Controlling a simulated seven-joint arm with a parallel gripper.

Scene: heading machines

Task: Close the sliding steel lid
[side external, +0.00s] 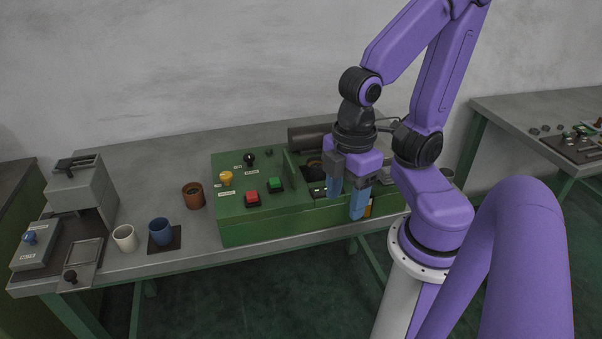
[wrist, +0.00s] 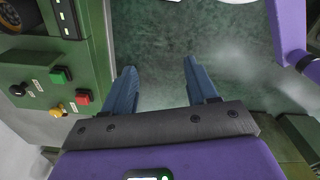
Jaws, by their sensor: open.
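My gripper (side external: 346,204) is open and empty in front of the green machine box, fingers pointing down. In the wrist view, my gripper (wrist: 160,66) shows its two blue fingers apart with only floor between them. The sliding steel lid is not clearly identifiable. Part of the green machine box (side external: 270,228) is hidden behind my gripper and arm.
The green box carries a red button (side external: 250,197), a green button (side external: 275,184), a yellow knob (side external: 226,177) and a black knob (side external: 249,159). A brown cup (side external: 193,195), white cup (side external: 125,238) and blue cup (side external: 161,231) stand left of it. A grey machine (side external: 82,185) stands far left.

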